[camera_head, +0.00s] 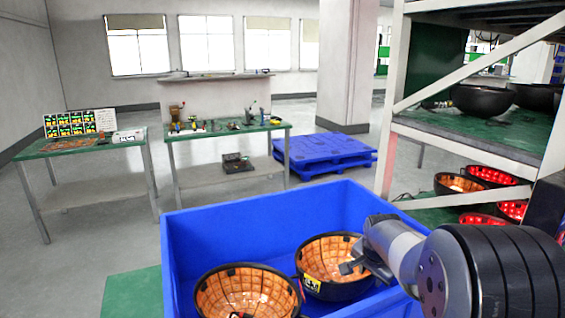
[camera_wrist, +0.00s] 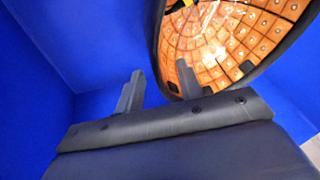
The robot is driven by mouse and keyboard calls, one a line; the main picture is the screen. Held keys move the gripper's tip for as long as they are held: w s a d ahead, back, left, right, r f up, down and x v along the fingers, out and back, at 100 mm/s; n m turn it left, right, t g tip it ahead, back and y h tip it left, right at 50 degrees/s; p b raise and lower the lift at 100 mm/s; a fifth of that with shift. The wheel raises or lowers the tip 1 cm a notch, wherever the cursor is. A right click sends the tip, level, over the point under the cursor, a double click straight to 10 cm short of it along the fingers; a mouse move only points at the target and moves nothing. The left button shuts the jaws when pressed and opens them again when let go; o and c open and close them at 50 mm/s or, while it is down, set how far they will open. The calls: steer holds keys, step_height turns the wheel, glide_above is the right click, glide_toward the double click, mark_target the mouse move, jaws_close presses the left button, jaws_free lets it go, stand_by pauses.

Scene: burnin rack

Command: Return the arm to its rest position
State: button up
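My gripper (camera_head: 364,270) is over the right side of a large blue bin, at the near rim of a black bowl (camera_head: 331,258) lined with orange tiles. In the wrist view my gripper (camera_wrist: 159,88) has its two fingers apart with nothing clamped between them. The bowl's dark rim and orange inside (camera_wrist: 222,40) show just beyond; the right finger overlaps the rim in the picture. I cannot tell whether it touches. My arm reaches in from the right and hides part of the bin.
The blue bin (camera_head: 255,205) also holds a second orange-lined bowl (camera_head: 247,292). A metal rack (camera_head: 476,150) with dark bowls and red-lit bowls stands close on the right. Two green-topped tables (camera_head: 225,131) and a blue pallet (camera_head: 322,154) are farther back, with open floor between.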

mark_target(368, 287)
steer(key=x, duration=0.3)
steer(key=shift+f, duration=0.25)
step_height(368, 287, up, 3)
steer(key=shift+w, duration=0.15)
steer(key=shift+r, duration=0.55)
steer(key=shift+f, duration=0.15)
